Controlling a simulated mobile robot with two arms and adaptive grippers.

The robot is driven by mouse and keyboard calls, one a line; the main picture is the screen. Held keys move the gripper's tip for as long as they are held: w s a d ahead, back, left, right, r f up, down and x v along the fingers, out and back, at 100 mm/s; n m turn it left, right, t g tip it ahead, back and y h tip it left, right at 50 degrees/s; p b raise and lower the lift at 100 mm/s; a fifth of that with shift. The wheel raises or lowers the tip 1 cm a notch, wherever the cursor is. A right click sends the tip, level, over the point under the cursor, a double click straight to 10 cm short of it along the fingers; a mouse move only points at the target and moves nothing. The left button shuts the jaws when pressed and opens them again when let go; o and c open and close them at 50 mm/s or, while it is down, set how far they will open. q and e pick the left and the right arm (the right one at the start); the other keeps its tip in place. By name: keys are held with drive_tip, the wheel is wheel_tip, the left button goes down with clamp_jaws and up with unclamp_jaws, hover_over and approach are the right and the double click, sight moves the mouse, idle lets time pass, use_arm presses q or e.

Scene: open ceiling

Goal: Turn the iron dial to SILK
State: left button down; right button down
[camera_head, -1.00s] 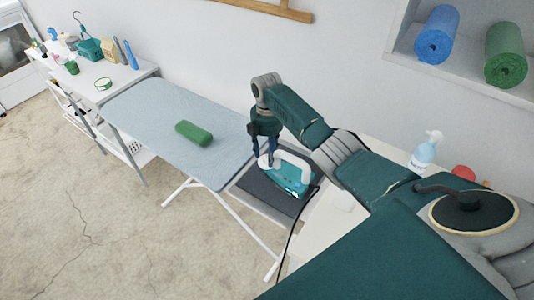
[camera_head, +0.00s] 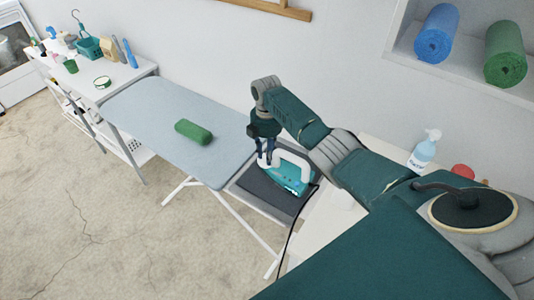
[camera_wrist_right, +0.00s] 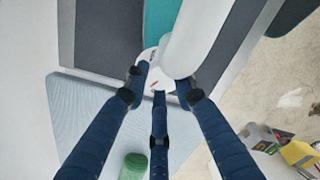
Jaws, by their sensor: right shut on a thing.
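The teal and white iron (camera_head: 290,174) rests on the dark pad at the right end of the ironing board. My right gripper (camera_head: 267,158) reaches down over the iron's left end. The iron's white handle (camera_wrist_right: 197,40) stands close to the fingers. My left gripper is not in view.
The pale blue ironing board (camera_head: 165,115) carries a green roll (camera_head: 194,132). A spray bottle (camera_head: 424,150) and a red object (camera_head: 463,171) stand beyond my right arm. The iron's dark cord (camera_head: 292,235) hangs in front. A white table (camera_head: 120,77) with several items is at left.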

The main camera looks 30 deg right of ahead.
drive_tip(key=shift+a+r+m, duration=0.1)
drive_tip(key=shift+m, duration=0.4)
drive_tip(key=shift+m+p, duration=0.7)
drive_tip(key=shift+m, duration=0.4)
drive_tip(key=shift+w+m+p, duration=0.1)
drive_tip(key=shift+m+p, duration=0.45)
drive_tip(key=shift+m, duration=1.35)
drive_tip(key=c, duration=1.4)
unclamp_jaws()
drive_tip(key=shift+w, duration=0.1)
